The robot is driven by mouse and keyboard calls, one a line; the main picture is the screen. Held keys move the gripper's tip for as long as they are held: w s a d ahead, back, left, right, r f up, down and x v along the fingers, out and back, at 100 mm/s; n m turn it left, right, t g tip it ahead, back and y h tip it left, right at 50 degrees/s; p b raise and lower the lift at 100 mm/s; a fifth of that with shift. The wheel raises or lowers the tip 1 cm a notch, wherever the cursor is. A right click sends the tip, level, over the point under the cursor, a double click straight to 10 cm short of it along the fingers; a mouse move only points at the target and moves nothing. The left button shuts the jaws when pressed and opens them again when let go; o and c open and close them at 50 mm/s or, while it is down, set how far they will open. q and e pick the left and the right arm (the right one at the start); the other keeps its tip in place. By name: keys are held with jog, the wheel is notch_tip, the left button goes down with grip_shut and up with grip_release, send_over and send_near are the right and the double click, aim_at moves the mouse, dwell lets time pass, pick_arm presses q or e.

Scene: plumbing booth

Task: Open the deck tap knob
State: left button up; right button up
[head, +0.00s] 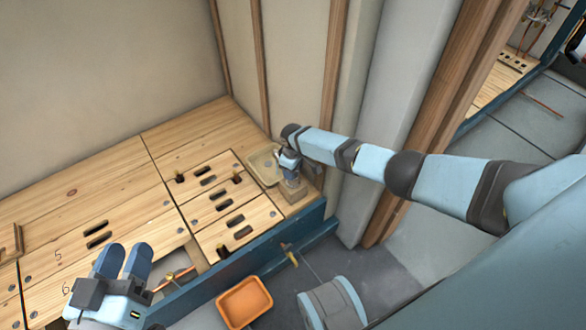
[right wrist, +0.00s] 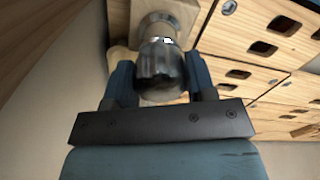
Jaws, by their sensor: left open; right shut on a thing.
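The deck tap knob (right wrist: 160,72) is dark and ribbed, and shows in the right wrist view between the two blue fingers of my right gripper (right wrist: 159,80). The fingers are shut on its sides. Beyond the knob a round metal base (right wrist: 157,22) sits on a wooden block. In the head view my right gripper (head: 288,160) is over this wooden block (head: 294,190) at the right end of the deck, and hides most of the tap. My left gripper (head: 123,262) is open and empty at the lower left, apart from the tap.
A beige tray (head: 254,162) lies beside the tap. The plank deck (head: 100,178) has slotted panels (head: 222,184) and an opening with a copper pipe (head: 175,278). A blue beam (head: 190,296) edges the deck. An orange bin (head: 244,300) stands on the floor. A wooden post (head: 335,75) rises behind the tap.

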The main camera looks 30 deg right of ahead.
jog(key=shift+n, duration=1.2)
jog(key=o, duration=0.9)
notch_tip(320, 180, up, 10)
jog(key=p, duration=0.5)
jog(key=shift+r+p, duration=0.15)
jog(key=shift+p, duration=0.15)
pick_arm(q)
jog(key=shift+n+t+y, duration=0.4)
jog(key=shift+t, duration=0.5)
jog(key=r, duration=0.1)
jog(key=a+r+p, duration=0.1)
jog(key=r, duration=0.3)
jog(key=shift+a, duration=0.25)
pick_arm(e)
notch_tip(320, 180, up, 4)
jog(key=shift+f, duration=0.25)
